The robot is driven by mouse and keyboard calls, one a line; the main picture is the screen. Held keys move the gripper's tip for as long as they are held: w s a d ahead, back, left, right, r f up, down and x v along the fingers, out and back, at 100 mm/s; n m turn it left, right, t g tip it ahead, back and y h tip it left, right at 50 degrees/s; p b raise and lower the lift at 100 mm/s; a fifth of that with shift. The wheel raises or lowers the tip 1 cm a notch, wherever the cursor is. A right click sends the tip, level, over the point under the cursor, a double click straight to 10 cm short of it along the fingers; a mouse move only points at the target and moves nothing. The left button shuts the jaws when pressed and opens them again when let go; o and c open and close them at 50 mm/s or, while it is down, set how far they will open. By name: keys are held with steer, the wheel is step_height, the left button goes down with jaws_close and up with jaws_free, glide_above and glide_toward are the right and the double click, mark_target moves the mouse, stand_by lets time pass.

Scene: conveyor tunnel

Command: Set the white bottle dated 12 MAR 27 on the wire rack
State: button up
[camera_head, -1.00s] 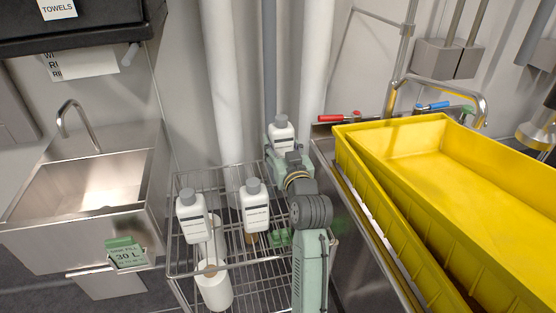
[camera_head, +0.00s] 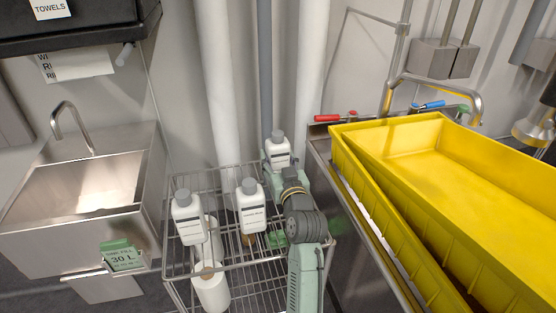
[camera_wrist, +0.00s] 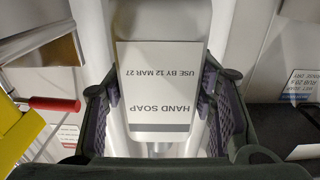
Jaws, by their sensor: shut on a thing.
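The white bottle (camera_head: 277,152) with a grey cap is at the back right of the wire rack (camera_head: 225,170) in the head view. In the wrist view its upside-down label (camera_wrist: 157,90) reads HAND SOAP, USE BY 12 MAR 27. My gripper (camera_wrist: 158,112) is shut on this bottle, with a finger pad on each side. The bottle looks upright. My arm hides its base in the head view, so I cannot tell whether it touches the rack.
Two similar white bottles, one at left (camera_head: 188,220) and one in the middle (camera_head: 250,207), stand on the rack. A white paper roll (camera_head: 211,290) is lower down. Yellow trays (camera_head: 440,170) lie to the right, a steel sink (camera_head: 85,190) to the left. Pipes (camera_head: 221,90) rise behind the rack.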

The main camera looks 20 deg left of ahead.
steer(key=shift+f, duration=0.25)
steer(key=o, duration=1.3)
steer(key=shift+f, duration=0.1)
steer(key=o, duration=0.4)
steer(key=shift+f, duration=0.25)
steer(key=shift+r+p, duration=0.5)
steer(key=shift+s+d+r, duration=0.1)
steer(key=b+v, duration=0.1)
steer(key=v, duration=0.4)
steer(key=b+v, duration=0.2)
steer(key=v, duration=0.3)
steer(key=shift+s+d+r+b, duration=0.15)
steer(key=shift+r+b, duration=0.05)
steer(key=shift+b, duration=0.1)
steer(key=shift+s+d+r, duration=0.15)
steer(key=shift+s+d, duration=0.2)
steer(key=shift+s, duration=0.2)
